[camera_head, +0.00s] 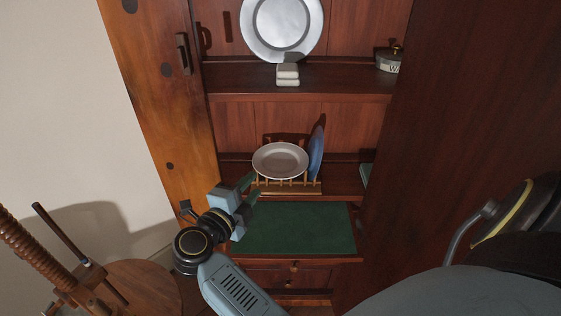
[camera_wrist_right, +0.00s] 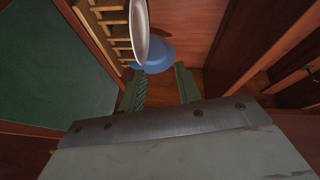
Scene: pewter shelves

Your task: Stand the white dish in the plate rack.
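The white dish (camera_head: 280,160) is at the wooden plate rack (camera_head: 290,183), its face toward the head camera; it seems to lie across the pegs, but I cannot tell its exact tilt. In the right wrist view the dish (camera_wrist_right: 138,32) shows nearly edge-on beside the rack's slats (camera_wrist_right: 112,22). My right gripper (camera_head: 250,188) is just left of and in front of the rack. Its fingers (camera_wrist_right: 158,78) are apart, with nothing held between them; the dish is beyond their tips. My left gripper is not in view.
A blue plate (camera_head: 316,152) stands on edge at the rack's right end. A green mat (camera_head: 293,228) covers the lower surface in front, empty. Above are a shelf (camera_head: 335,80) with a metal plate (camera_head: 282,28). The cabinet door (camera_head: 158,90) stands left; a dark panel (camera_head: 465,100) rises right.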

